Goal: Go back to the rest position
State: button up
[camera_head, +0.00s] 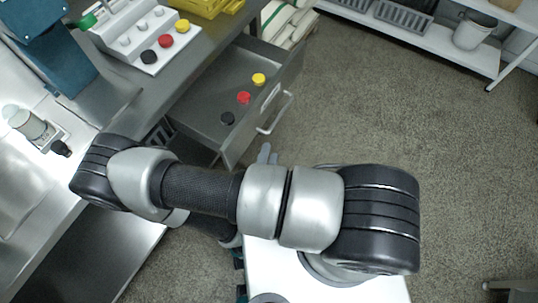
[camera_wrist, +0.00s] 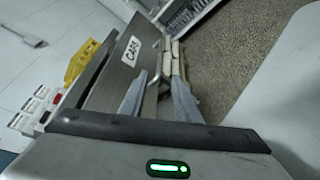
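My arm stretches across the lower middle of the head view, bent. My gripper (camera_wrist: 159,78) shows in the wrist view with its two grey fingers apart and nothing held between them. In the head view, only a small grey part, apparently a fingertip, shows beyond the arm; the rest is hidden. Beyond the fingers in the wrist view is the drawer front with a CAPS label (camera_wrist: 130,51).
An open drawer (camera_head: 197,107) holds a yellow cap (camera_head: 258,79), a red cap (camera_head: 244,98) and a black cap (camera_head: 227,118). A white rack (camera_head: 125,42) with caps stands on the counter. A shelf (camera_head: 432,43) stands at upper right.

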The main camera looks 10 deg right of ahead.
dwell(0.4)
jog(key=w+d+r+m+g+h+p, duration=0.15)
jog(key=d+r+m+g+h, duration=0.4)
jog(key=r, duration=0.75)
jog(key=d+r+m+g+h+p, duration=0.25)
jog(key=r+m+g, duration=0.55)
jog(key=r, duration=0.6)
jog(key=s+r+m+t+y+p, duration=0.2)
jog(key=r+y, duration=0.4)
jog(key=r, duration=0.6)
jog(key=s+r+m+t+y+p, duration=0.2)
jog(key=r+m+y, duration=0.3)
jog(key=r, duration=0.7)
jog(key=shift+s+d+r+y+p, duration=0.3)
jog(key=shift+d+r+y+p, duration=0.1)
jog(key=shift+y+p, duration=0.55)
jog(key=shift+a, duration=0.15)
